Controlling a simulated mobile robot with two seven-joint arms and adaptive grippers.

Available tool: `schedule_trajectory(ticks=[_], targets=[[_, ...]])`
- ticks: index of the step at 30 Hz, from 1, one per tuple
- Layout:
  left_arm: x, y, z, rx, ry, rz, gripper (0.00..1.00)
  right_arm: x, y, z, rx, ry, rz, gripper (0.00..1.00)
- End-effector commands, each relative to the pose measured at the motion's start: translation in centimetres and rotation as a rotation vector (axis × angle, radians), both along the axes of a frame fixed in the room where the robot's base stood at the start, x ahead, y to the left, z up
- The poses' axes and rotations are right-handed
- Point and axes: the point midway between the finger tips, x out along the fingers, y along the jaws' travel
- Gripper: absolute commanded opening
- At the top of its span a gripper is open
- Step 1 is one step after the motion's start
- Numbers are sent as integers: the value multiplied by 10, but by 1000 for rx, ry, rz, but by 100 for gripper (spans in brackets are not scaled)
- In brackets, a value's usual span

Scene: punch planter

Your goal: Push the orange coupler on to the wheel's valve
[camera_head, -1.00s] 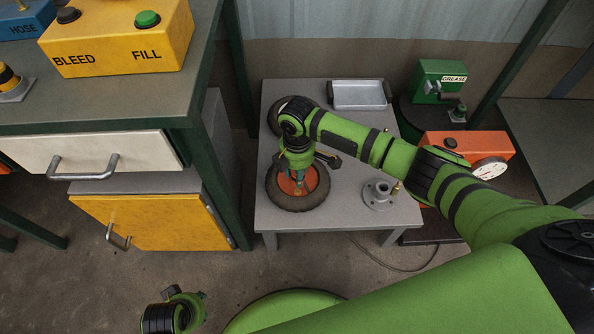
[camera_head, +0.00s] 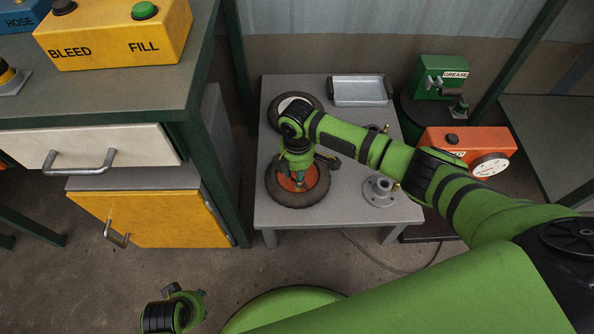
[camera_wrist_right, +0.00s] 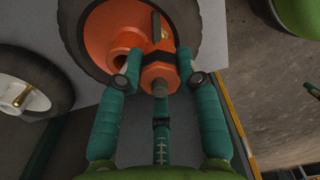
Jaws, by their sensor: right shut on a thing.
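The wheel with a dark tyre and orange hub (camera_head: 318,183) lies flat on the grey table. In the right wrist view its hub (camera_wrist_right: 100,33) fills the top. My right gripper (camera_head: 298,184) points down over the hub. Its teal fingers (camera_wrist_right: 158,74) are shut on the orange coupler (camera_wrist_right: 158,72), one on each side. The coupler has a grey stub on its near end, and its far end is over the hub beside a dark narrow part. I cannot make out the valve or whether the coupler touches it. My left gripper (camera_head: 185,294) is partly in view at the bottom left, its fingers unclear.
A second wheel with a pale hub (camera_head: 314,102) lies behind. A workbench (camera_head: 110,95) stands left.

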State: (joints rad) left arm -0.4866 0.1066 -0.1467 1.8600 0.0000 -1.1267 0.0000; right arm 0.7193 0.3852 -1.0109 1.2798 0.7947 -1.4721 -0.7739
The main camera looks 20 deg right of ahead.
Motion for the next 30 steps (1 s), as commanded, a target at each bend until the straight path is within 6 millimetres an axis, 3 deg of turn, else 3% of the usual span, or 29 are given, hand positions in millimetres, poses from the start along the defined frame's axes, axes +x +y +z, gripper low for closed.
schedule_trajectory(ticks=[10, 11, 12, 13, 24, 30], targets=[[0, 0, -2, 0, 0, 0, 40, 0, 0, -4, 0, 0, 0, 3], [0, 0, -2, 0, 0, 0, 40, 0, 0, -4, 0, 0, 0, 40], [0, 0, -2, 0, 0, 0, 40, 0, 0, -4, 0, 0, 0, 56], [0, 0, -2, 0, 0, 0, 40, 0, 0, -4, 0, 0, 0, 63], [0, 0, -2, 0, 0, 0, 40, 0, 0, -1, 0, 0, 0, 63], [0, 0, -2, 0, 0, 0, 40, 1, 0, 26, 1, -4, 1, 63]])
